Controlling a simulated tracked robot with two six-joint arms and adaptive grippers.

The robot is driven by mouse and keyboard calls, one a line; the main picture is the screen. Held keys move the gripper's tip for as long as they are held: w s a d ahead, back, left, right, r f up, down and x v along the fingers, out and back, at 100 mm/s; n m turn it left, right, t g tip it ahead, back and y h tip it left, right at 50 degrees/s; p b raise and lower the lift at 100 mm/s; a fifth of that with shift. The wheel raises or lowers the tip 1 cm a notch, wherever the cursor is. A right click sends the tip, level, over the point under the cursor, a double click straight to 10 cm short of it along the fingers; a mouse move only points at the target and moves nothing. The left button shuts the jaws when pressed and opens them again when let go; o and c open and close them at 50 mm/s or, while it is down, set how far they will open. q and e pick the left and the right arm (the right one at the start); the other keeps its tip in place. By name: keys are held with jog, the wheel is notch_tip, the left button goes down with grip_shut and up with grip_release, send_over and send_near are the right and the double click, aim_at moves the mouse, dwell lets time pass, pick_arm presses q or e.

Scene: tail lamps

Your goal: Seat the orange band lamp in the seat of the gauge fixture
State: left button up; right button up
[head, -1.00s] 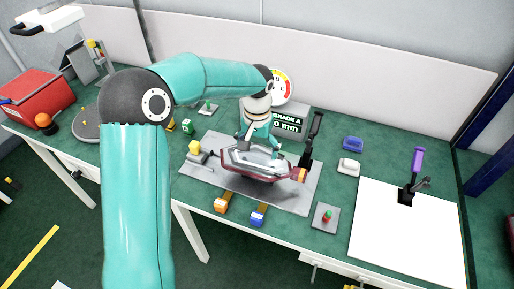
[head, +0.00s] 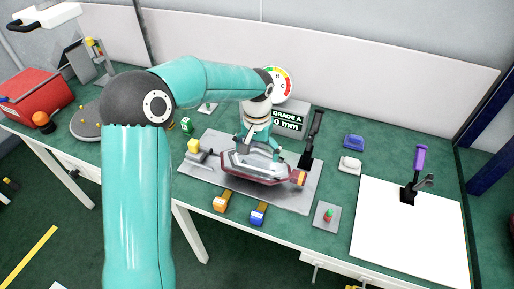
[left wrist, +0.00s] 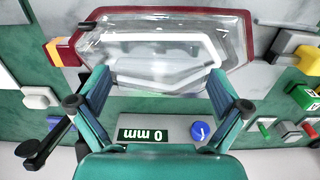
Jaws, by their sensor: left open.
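The orange band lamp (head: 240,172) has a clear lens, a dark red rim and an orange band at its right end. It lies low over the grey plate of the gauge fixture (head: 290,201); its underside and the seat are hidden, so I cannot tell whether it is fully seated. My left gripper (head: 258,150) is open above the lamp's back side. In the left wrist view the lamp (left wrist: 165,45) lies just beyond the spread fingertips of my left gripper (left wrist: 158,82), with no grip visible. My right gripper is not in view.
A black upright toggle clamp (head: 313,140) stands right of the lamp, and a yellow-tipped clamp (head: 194,146) left. Orange (head: 221,202) and blue (head: 259,213) handled parts lie in front. A dial gauge (head: 281,84) stands behind. A white mat (head: 405,240) covers the right.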

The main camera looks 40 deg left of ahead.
pick_arm(q)
notch_tip(320, 180, up, 12)
dwell(0.5)
dwell(0.3)
